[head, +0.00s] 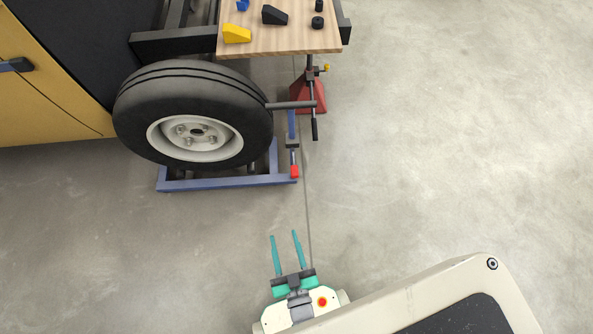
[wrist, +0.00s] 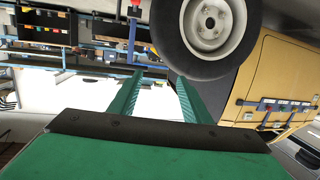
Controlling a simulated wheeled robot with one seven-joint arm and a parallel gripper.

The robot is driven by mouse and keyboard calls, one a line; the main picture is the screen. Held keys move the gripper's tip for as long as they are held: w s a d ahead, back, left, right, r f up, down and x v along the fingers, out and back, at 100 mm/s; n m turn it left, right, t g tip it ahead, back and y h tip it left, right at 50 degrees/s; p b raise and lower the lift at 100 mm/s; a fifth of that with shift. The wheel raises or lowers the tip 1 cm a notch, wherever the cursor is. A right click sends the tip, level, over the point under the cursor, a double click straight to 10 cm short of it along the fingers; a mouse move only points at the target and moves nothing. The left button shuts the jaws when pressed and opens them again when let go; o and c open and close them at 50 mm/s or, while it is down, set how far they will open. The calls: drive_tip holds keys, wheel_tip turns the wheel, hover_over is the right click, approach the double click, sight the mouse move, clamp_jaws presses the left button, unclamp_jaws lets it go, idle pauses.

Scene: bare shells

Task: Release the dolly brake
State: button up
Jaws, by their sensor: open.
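A blue wheel dolly (head: 225,183) sits on the floor under a wheel (head: 195,115) beside the yellow vehicle. A lever with a red tip (head: 295,171) stands at the dolly's right front corner; I take it to be the brake. My gripper (head: 283,235) is open and empty, with teal fingers pointing toward the dolly, below and apart from the red tip. In the wrist view the open fingers (wrist: 155,85) show with nothing between them.
A wooden board (head: 280,38) with wedges and small black parts is above right of the wheel. A red jack stand (head: 308,95) and a dark bar with a handle (head: 314,128) are close above the lever. The floor to the right is clear.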

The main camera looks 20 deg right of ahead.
drive_tip(key=w+d+f+m+h, duration=0.15)
drive_tip(key=w+d+f, duration=0.35)
drive_tip(key=w+f, duration=0.55)
drive_tip(key=t+h, duration=0.1)
drive_tip(key=h, duration=0.1)
approach(295, 176)
drive_tip(key=w, duration=0.2)
drive_tip(key=shift+m, duration=0.45)
drive_tip(key=x, duration=1)
drive_tip(key=shift+d, duration=0.25)
clamp_jaws()
